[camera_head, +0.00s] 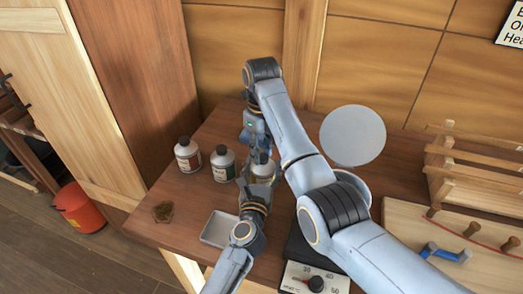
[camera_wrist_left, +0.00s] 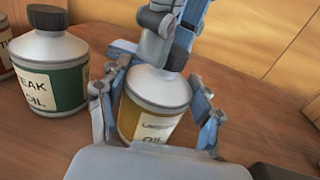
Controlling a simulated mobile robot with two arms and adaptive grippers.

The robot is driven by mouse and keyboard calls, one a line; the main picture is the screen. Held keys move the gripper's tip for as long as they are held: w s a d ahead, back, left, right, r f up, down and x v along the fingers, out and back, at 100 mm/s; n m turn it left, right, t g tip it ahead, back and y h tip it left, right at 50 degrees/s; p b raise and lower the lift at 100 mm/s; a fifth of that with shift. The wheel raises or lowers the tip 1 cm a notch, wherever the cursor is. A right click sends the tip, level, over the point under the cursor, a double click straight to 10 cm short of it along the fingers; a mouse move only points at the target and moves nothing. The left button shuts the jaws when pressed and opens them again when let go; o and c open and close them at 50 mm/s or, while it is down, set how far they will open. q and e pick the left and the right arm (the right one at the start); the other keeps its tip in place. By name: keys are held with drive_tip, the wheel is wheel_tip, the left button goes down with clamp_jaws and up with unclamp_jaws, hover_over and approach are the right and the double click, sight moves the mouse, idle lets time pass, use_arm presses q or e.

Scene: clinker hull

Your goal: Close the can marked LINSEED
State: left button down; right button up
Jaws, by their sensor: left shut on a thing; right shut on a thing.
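The LINSEED can (camera_head: 263,171) is a grey metal can with a yellow-brown label. It stands upright on the bench and fills the middle of the left wrist view (camera_wrist_left: 153,105). My left gripper (camera_head: 257,183) is shut around its body, one finger on each side. My right gripper (camera_head: 258,148) comes down from above and is shut on a dark cap (camera_wrist_left: 178,60) at the top of the can. The fingers and cap hide the can's neck, so I cannot tell whether the cap is fully seated.
Left of the can stand a dark-capped TEAK OIL can (camera_head: 223,164) with a green label and another can (camera_head: 188,155). A shallow grey tray (camera_head: 219,229), a brown clump (camera_head: 163,212) and a dial box (camera_head: 315,280) are nearer. A wooden rack (camera_head: 470,180) stands right.

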drive_tip(key=o, duration=0.7)
drive_tip(key=shift+r, duration=0.1)
drive_tip(key=shift+c, duration=0.2)
